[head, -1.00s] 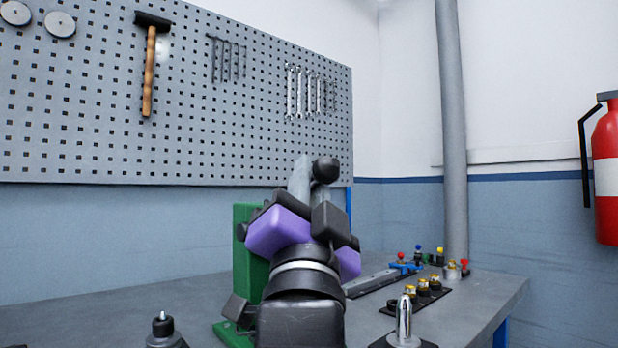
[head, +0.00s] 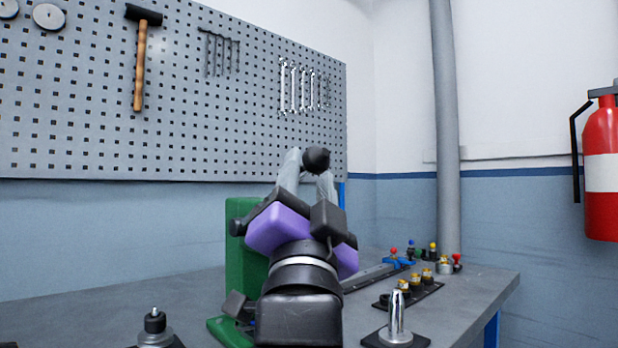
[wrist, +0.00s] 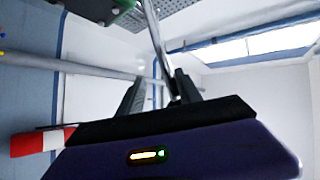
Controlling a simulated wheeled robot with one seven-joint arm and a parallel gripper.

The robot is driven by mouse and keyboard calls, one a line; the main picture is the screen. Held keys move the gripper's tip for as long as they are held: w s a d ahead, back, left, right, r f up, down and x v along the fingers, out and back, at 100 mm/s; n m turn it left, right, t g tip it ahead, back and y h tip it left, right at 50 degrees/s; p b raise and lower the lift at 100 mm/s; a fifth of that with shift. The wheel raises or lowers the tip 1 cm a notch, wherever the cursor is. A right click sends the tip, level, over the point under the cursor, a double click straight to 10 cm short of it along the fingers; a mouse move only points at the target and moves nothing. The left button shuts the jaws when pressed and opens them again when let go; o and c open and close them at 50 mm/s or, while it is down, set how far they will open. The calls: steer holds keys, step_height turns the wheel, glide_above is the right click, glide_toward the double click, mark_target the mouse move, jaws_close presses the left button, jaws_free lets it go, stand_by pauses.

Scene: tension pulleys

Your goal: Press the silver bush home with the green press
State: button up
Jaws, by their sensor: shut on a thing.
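The green press (head: 245,240) stands on the bench, partly hidden behind my purple wrist. Its lever ends in a black ball knob (head: 315,159), just above my gripper in the head view. In the wrist view the silver lever rod (wrist: 152,35) runs up from between my dark fingers toward a green part of the press at the top edge. My gripper (wrist: 160,80) is shut on the lever. I cannot make out the silver bush; my arm hides the working area of the press.
A silver upright pin on a black base (head: 396,315) stands front right. Behind it lie a black plate with brass pieces (head: 413,289) and small coloured-knob parts (head: 400,260). A black-topped fitting (head: 155,325) is front left. A pegboard with tools (head: 200,110) hangs behind.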

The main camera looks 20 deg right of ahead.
steer(key=b+v, duration=0.5)
steer(key=v, duration=0.4)
steer(key=shift+s+r, duration=0.3)
steer(key=shift+r, duration=0.05)
stand_by(0.4)
steer(key=shift+d+b, duration=0.1)
steer(key=shift+b, duration=0.2)
steer(key=v, duration=0.7)
steer(key=shift+s+f+b, duration=0.25)
steer(key=shift+f+b, duration=0.05)
steer(key=shift+b, duration=0.1)
